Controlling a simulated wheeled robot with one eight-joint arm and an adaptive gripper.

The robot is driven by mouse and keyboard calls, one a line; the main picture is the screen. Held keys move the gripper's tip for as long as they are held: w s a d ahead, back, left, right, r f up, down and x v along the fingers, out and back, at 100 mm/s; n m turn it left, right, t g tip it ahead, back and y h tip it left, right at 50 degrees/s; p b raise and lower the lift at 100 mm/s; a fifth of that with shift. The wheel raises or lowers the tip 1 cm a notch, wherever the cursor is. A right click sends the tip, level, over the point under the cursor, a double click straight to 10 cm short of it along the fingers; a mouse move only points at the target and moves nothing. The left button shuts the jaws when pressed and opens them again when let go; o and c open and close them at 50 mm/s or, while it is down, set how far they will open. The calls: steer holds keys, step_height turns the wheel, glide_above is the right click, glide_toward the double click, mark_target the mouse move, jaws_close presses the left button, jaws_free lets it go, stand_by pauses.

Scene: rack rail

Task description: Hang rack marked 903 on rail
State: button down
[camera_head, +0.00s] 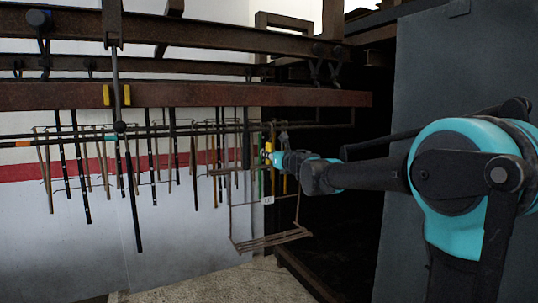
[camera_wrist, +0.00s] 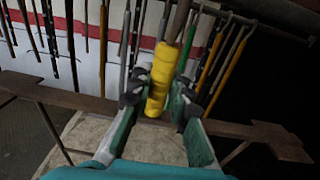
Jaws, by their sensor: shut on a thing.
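A brown wire rack (camera_head: 268,239) with a flat slatted bottom hangs below my gripper (camera_head: 270,157) in the head view. A small white tag (camera_head: 268,200) is on it; its marking is too small to read. In the wrist view my gripper (camera_wrist: 160,95) is shut on a yellow grip (camera_wrist: 161,75), with one dark finger pad on each side. The grip's upper end meets a brown rod. The thin dark rail (camera_head: 330,126) runs across behind the gripper. I cannot tell whether the rack's top touches the rail.
Several dark and brown bars and racks (camera_head: 80,165) hang along the rail to the left. A rusty beam (camera_head: 200,95) crosses above. Yellow-ended rods (camera_wrist: 229,70) hang close to the gripper's right. A grey panel (camera_head: 430,60) stands at the right.

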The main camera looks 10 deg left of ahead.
steer(key=shift+f, duration=0.3)
stand_by(0.4)
steer(key=c, duration=1.3)
jaws_free()
steer(key=shift+c, duration=0.2)
